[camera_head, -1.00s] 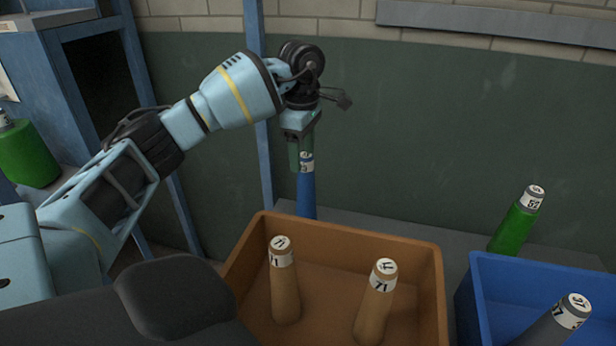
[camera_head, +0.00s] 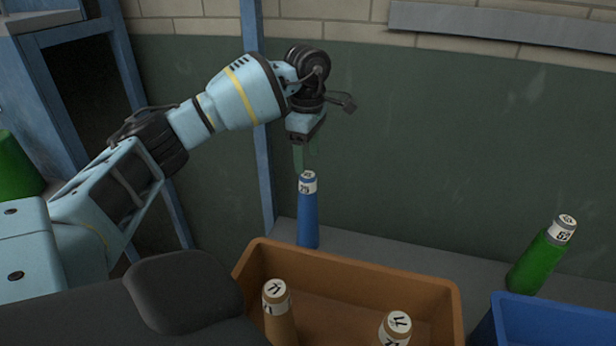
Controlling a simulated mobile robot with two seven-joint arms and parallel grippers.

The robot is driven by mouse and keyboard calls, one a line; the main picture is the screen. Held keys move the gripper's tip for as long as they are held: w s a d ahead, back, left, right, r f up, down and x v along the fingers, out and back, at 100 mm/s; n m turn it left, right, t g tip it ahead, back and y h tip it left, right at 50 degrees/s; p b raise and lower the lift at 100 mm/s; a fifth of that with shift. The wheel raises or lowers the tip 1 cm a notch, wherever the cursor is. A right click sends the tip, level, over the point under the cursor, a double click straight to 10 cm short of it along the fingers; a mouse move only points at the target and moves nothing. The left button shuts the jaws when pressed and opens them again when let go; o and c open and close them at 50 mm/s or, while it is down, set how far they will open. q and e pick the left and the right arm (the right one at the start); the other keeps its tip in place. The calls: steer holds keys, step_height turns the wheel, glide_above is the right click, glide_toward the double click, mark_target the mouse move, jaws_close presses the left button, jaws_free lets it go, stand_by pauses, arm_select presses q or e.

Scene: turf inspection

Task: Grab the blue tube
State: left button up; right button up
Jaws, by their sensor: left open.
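The blue tube (camera_head: 308,222) stands upright on a grey surface behind the orange-brown bin. It has a pale labelled band and a blue top. My left gripper (camera_head: 305,158) is open and points down just above the top of the tube. Its fingers are dark green and hard to make out against the green wall. They look apart from the tube, with nothing between them. My right gripper is not in view.
The orange-brown bin (camera_head: 360,272) in front holds two tan tubes (camera_head: 279,318). A green tube (camera_head: 538,260) stands at the right, behind a blue bin (camera_head: 555,318). A blue post (camera_head: 256,130) rises behind my left arm. A green object (camera_head: 18,168) is at the far left.

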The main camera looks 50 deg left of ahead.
mark_target(308, 175)
arm_select(q)
steer(key=shift+s+d+f, duration=0.1)
steer(key=shift+d+f, duration=0.05)
steer(key=shift+f, duration=3.05)
steer(key=c, duration=1.4)
